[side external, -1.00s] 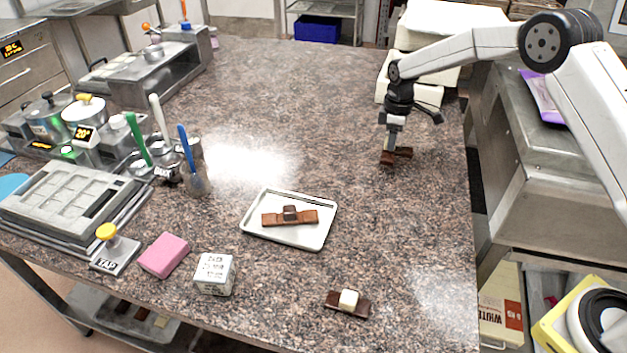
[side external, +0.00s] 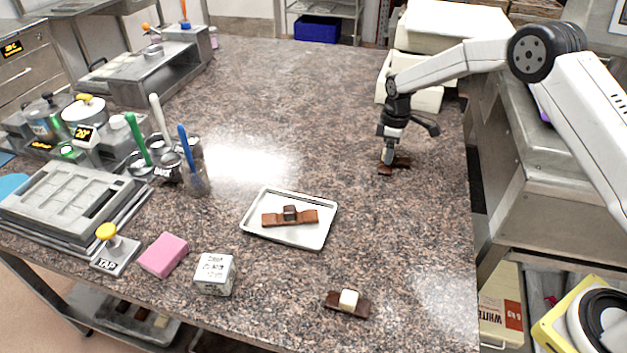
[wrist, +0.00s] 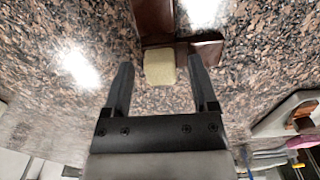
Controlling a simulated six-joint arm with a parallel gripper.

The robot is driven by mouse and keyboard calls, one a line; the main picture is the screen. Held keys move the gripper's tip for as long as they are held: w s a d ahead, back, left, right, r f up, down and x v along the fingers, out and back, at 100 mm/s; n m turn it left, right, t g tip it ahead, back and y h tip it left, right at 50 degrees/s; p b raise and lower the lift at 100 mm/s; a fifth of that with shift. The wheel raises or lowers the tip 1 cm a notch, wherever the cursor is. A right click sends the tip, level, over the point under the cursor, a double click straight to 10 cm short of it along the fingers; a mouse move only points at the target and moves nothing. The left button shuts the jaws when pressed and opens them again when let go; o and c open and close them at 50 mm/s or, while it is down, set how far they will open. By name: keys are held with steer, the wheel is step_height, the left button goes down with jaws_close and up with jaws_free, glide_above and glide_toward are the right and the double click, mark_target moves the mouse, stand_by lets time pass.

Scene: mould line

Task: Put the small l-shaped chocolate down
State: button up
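The small L-shaped chocolate (side external: 402,163) is dark brown and is at the right side of the stone counter, under my gripper (side external: 387,157). In the wrist view the brown L (wrist: 207,52) shows two arms, with a cream block (wrist: 160,67) at its corner. My gripper's fingers (wrist: 163,62) are spread, one on each side of the cream block, with a visible gap on both sides. The chocolate seems to rest on the counter. Part of it is hidden behind the gripper in the side view.
A white tray (side external: 257,233) holds a brown bar with a dark cube. Another dark bar with a cream cube (side external: 348,301) lies near the front edge. A pink block (side external: 163,255) and a white printed cube (side external: 214,274) stand left. The counter middle is clear.

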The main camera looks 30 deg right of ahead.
step_height(320, 180, up, 12)
steer(key=shift+r, duration=0.2)
stand_by(0.8)
steer(key=shift+s, duration=0.15)
stand_by(0.4)
steer(key=s+a+f+m+t, duration=0.1)
steer(key=s+a+m, duration=0.1)
steer(key=s, duration=0.7)
steer(key=s+a+f+m, duration=0.1)
steer(key=s+m, duration=0.3)
steer(key=s, duration=0.6)
steer(key=s+a+f+m+t, duration=0.1)
steer(key=s+a+m, duration=0.2)
steer(key=s, duration=0.6)
steer(key=shift+s+f+t, duration=0.15)
steer(key=shift+s+t, duration=0.05)
steer(key=shift+t, duration=0.1)
